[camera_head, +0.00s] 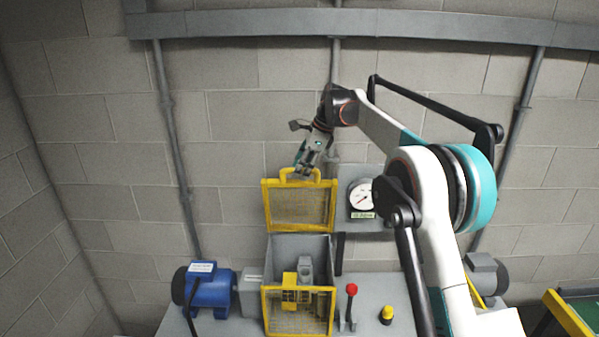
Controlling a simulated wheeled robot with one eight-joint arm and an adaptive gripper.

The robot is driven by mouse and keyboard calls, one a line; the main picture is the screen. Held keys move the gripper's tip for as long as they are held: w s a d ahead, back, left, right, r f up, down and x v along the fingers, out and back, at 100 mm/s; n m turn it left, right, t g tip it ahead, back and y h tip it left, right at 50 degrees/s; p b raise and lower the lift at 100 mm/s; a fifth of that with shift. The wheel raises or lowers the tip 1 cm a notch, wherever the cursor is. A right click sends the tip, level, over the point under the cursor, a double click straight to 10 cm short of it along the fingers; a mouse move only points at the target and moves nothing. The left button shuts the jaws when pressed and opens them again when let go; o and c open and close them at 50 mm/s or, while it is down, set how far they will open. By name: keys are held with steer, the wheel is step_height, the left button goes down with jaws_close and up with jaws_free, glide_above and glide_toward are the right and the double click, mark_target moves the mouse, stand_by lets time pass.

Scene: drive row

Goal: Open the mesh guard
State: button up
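The mesh guard (302,206) is a yellow-framed mesh panel. It stands raised and roughly upright at the back of an open grey housing (282,247), with its yellow handle (287,173) on the top edge. My gripper (304,171) is at this handle, reaching down from above and overlapping it in the picture. The fingers are too small to tell whether they are closed on the handle. Inside the housing I see a yellow part (290,280) and a grey block. A second yellow mesh panel (300,318) forms the housing's front.
A blue motor (212,288) is left of the housing. A red-knobbed lever (351,290) and a yellow knob (386,314) are right of it. A gauge (361,197) is right of the guard. My arm crosses the right side. A block wall with pipes is behind.

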steer(key=v, duration=1)
steer(key=shift+d, duration=0.1)
steer(key=s+d+f+n+t+h+b, duration=0.1)
steer(key=s+d+f+n+b, duration=0.2)
steer(key=s+b, duration=0.35)
steer(key=s+d+f+n+t+h+b, duration=0.1)
steer(key=s+d+f+n+b, duration=0.2)
steer(key=s, duration=0.7)
steer(key=s+d+f+n+t+b, duration=0.1)
steer(key=s+d+f+n+b, duration=0.25)
steer(key=s, duration=0.55)
steer(key=s+d+f+n+b, duration=0.1)
steer(key=s+f+n+b, duration=0.1)
steer(key=s+f, duration=0.6)
steer(key=s+d+f+n+t+h+b, duration=0.1)
steer(key=s+d+f+n+b, duration=0.1)
steer(key=s+f+b, duration=0.3)
steer(key=s+d+f+n+t+h+b, duration=0.1)
steer(key=s+f+n+b, duration=0.3)
steer(key=s+f, duration=0.6)
step_height(320, 180, down, 3)
steer(key=shift+s+d+f, duration=0.15)
steer(key=shift+s+d, duration=0.2)
